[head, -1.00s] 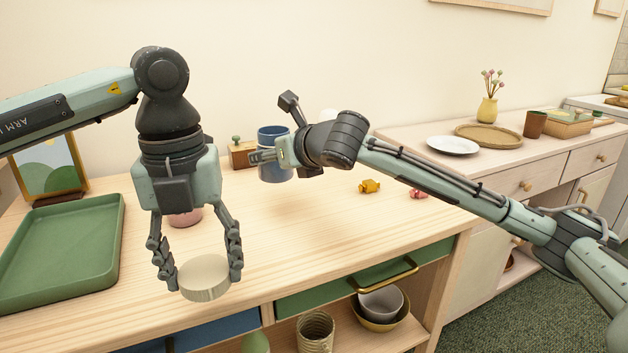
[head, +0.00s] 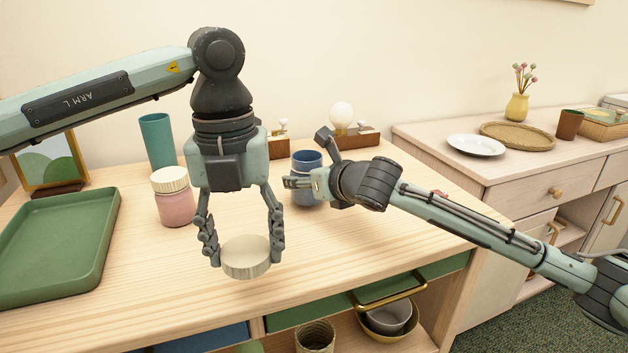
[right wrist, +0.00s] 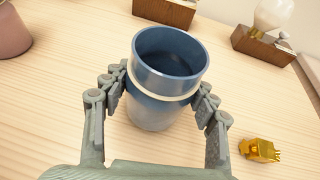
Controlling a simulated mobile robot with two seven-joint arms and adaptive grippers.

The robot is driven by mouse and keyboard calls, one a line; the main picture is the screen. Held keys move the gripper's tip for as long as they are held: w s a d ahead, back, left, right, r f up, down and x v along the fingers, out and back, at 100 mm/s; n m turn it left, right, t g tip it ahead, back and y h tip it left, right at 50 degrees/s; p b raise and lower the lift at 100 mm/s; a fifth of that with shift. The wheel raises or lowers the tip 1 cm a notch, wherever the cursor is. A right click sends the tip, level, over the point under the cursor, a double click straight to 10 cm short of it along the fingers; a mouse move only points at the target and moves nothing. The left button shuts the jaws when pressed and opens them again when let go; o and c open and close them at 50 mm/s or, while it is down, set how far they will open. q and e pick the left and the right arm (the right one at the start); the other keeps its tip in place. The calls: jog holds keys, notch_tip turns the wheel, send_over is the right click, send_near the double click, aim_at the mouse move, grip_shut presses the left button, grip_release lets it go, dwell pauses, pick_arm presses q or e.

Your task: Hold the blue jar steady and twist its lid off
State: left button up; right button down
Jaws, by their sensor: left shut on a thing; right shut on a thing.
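The blue jar (head: 306,181) stands upright on the wooden counter, and its open top shows with no lid on it. My right gripper (right wrist: 158,105) is shut on the jar, with fingers on both sides of its body in the right wrist view (right wrist: 150,112). My left gripper (head: 243,252) points down and is shut on a round cream lid (head: 246,258). It holds the lid clear of the jar, to the left and nearer the front edge.
A pink jar with a cream lid (head: 173,200) stands left of my left gripper. A teal cup (head: 157,142) is behind it. A green tray (head: 58,248) lies at the left. A lamp with a wooden base (head: 357,138) stands behind the jar. A gold candy (right wrist: 259,149) lies near it.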

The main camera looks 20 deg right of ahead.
jog(key=shift+w+d+f, duration=0.1)
jog(key=shift+f, duration=0.5)
jog(key=shift+c, duration=2.4)
grip_release()
jog(key=shift+f, duration=0.1)
